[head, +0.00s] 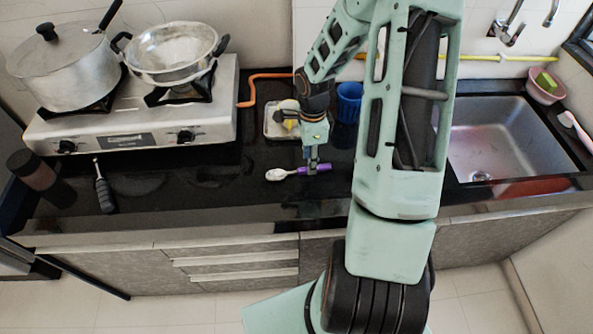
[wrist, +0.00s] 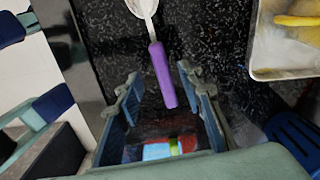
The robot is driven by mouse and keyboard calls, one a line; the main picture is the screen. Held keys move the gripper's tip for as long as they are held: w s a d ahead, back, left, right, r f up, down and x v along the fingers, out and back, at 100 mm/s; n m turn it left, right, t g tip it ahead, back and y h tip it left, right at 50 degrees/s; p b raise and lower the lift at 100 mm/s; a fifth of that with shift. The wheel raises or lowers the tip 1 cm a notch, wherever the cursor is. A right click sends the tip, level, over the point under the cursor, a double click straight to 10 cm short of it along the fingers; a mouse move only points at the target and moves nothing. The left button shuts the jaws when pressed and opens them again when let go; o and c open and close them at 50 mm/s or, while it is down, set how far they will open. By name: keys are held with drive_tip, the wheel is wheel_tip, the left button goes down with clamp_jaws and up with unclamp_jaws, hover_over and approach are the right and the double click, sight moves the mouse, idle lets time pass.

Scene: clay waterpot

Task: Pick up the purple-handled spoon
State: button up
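The purple-handled spoon (head: 313,169) lies on the black counter, with its silver bowl to the left and its handle to the right. In the wrist view the spoon's purple handle (wrist: 162,76) points down the picture between my gripper's two fingers, and part of the bowl shows at the top edge. My gripper (head: 313,168) is over the handle in the head view. In the wrist view my gripper (wrist: 158,82) is open, with a visible gap on each side of the handle. The exact height of the fingertips above the counter is hard to tell.
A metal tray (wrist: 262,73) holding something yellow and a blue cup (head: 348,103) stand behind my gripper. A stove (head: 130,132) with a pot and a strainer is at left, near a dark-handled utensil (head: 104,188). A sink (head: 510,150) is at right.

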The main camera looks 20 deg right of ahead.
sight(299, 171)
drive_tip(key=shift+w+f, duration=0.15)
drive_tip(key=shift+f, duration=1.45)
drive_tip(key=shift+c, duration=0.2)
clamp_jaws()
